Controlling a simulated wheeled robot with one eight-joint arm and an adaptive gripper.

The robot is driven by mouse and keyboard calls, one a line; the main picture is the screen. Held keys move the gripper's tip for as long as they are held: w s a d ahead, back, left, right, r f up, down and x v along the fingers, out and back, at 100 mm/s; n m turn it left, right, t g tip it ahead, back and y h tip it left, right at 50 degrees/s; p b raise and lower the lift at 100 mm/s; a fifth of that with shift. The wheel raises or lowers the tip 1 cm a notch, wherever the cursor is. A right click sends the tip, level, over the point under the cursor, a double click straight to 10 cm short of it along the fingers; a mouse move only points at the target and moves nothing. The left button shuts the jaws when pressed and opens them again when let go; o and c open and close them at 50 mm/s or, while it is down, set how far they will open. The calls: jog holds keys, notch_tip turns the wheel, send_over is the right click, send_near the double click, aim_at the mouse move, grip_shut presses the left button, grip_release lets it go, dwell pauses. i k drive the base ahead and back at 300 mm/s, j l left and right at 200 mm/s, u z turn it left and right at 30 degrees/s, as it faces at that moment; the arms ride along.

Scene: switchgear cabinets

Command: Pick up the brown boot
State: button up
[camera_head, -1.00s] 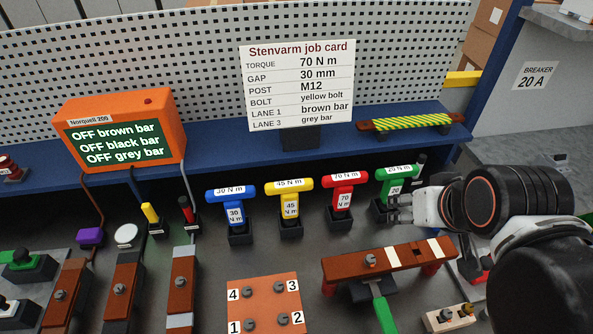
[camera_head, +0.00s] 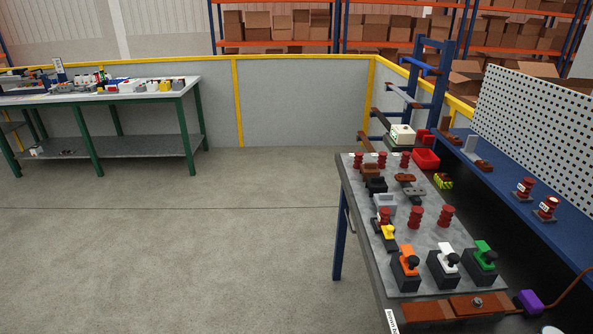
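A small brown block-shaped piece (camera_head: 371,171), which looks like the brown boot, sits near the far left part of a grey plate (camera_head: 430,235) on the right-hand bench. A similar black piece (camera_head: 376,186) and a grey piece (camera_head: 385,200) sit just nearer, in a row with it. The brown piece is small in view and partly crowded by dark red ribbed posts (camera_head: 382,159) behind it. My gripper is not in view.
Orange (camera_head: 406,257), white (camera_head: 444,258) and green (camera_head: 483,256) handled switches stand at the plate's near edge. A red bin (camera_head: 426,159) stands beyond it. A green-legged table (camera_head: 100,97) is at the far left. The floor (camera_head: 190,240) between is clear.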

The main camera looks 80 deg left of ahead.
aim_at(368, 169)
jog(key=u, duration=2.15)
jog(key=i+z, duration=0.15)
jog(key=z, duration=0.2)
jog(key=i+j+z, duration=0.15)
jog(key=z, duration=0.25)
jog(key=i+j+z, duration=0.1)
jog(key=i+j, duration=0.15)
jog(key=i+j+z, duration=0.1)
jog(key=i+j, duration=0.15)
jog(key=j, duration=0.15)
jog(key=i+j+z, duration=0.1)
jog(key=j, duration=0.25)
jog(key=i+j+z, duration=0.15)
jog(key=i+j, duration=0.15)
jog(key=i+j+z, duration=0.1)
jog(key=j, duration=0.4)
jog(key=i+j, duration=0.25)
jog(key=j, duration=0.15)
jog(key=i+j, duration=0.2)
jog(key=j, duration=0.2)
jog(key=i+j, duration=0.25)
jog(key=j, duration=0.1)
